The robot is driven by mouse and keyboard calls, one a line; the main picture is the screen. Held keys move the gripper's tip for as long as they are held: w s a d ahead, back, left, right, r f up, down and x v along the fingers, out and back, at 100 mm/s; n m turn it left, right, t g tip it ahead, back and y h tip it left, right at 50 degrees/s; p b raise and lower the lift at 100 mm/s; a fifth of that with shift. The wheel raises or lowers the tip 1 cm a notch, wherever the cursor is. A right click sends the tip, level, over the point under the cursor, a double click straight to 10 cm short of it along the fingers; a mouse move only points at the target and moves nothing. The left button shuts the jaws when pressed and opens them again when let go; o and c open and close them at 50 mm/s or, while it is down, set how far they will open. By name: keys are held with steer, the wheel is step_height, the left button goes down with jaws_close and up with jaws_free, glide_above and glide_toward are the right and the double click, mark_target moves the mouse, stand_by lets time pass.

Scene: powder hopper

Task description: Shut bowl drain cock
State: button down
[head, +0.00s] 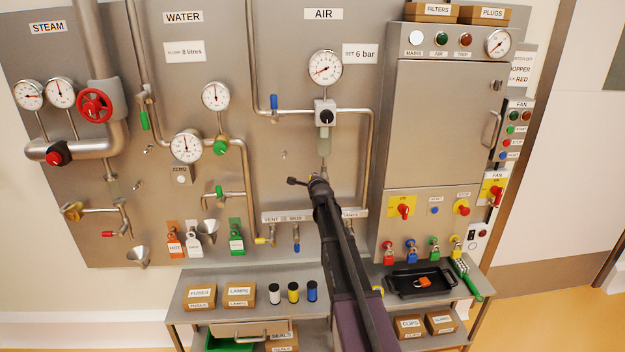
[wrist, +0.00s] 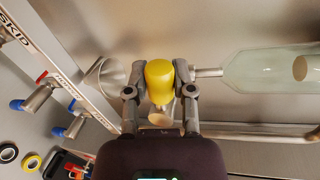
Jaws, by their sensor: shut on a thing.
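The clear bowl (head: 325,131) hangs under the air regulator on the panel. It also shows at the right of the wrist view (wrist: 265,68), with a short metal outlet (wrist: 207,72) leading left from it. The drain cock's yellow handle (wrist: 159,76) lies at the end of this outlet, between my fingers. In the wrist picture the handle's long side runs across the line of the outlet. My gripper (wrist: 160,96) is shut on the handle, with one finger on each side. In the head view, my gripper (head: 310,183) and arm hide the cock.
A metal funnel (wrist: 106,76) is just left of the handle in the wrist view. A labelled rail (head: 290,215) with small valves runs below, near my arm. A pipe (wrist: 260,131) passes close to my gripper. A shelf (head: 235,307) with boxes stands underneath.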

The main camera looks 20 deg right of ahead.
steer(key=shift+w+a+f+n+h+b, duration=0.1)
steer(key=shift+f+n+h+b, duration=0.35)
steer(key=shift+n, duration=0.45)
steer(key=shift+f, duration=0.1)
steer(key=shift+c, duration=2.2)
jaws_free()
